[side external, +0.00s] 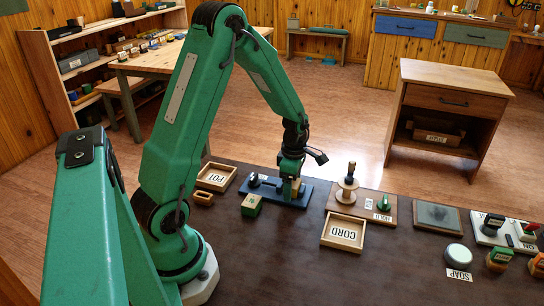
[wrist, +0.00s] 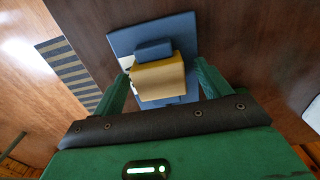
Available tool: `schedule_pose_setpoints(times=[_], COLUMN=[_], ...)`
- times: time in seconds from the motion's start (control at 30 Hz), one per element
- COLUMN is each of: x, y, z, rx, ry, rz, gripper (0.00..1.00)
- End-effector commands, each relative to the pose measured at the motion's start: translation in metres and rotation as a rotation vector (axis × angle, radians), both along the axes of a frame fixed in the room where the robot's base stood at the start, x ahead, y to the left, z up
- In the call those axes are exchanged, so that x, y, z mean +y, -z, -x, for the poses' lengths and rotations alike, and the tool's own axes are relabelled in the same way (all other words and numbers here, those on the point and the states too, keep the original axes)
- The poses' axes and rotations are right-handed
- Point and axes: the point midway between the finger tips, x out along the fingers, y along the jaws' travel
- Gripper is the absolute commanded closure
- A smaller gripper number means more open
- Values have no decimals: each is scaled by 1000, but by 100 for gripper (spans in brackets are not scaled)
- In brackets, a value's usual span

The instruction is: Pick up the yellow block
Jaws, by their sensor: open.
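The yellow block (wrist: 158,80) sits on a dark blue board (wrist: 190,35), against a small blue piece (wrist: 153,50), in the wrist view. My gripper (wrist: 164,82) is open, with one green finger on each side of the block; a narrow gap seems to show on each side. In the side view my gripper (side external: 291,182) is low over the blue board (side external: 262,192), and the block (side external: 298,188) shows partly behind the fingers. I cannot tell whether the fingers touch it.
A green block with a yellowish side (side external: 252,205) stands in front of the blue board. An open tray labelled CORD (side external: 343,246) and a wooden board with a spool (side external: 372,205) are to the right. A small tray (side external: 215,176) is to the left. Bare dark tabletop (side external: 290,270) lies in front.

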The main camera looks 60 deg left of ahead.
Motion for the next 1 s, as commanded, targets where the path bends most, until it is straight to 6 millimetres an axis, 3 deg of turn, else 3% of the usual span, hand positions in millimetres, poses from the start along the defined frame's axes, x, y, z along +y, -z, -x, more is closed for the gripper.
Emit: schedule_pose_setpoints(times=[0.03,0.2,0.3,0.73,1.0], x=[0,0,0,0,0], y=[0,0,0,-5,-31], z=[0,0,0,0,-1], rx=[0,0,0,-1,-4], ry=[0,0,0,0,0], rz=[0,0,0,-1,-1], gripper=[24,57,72,72,72])
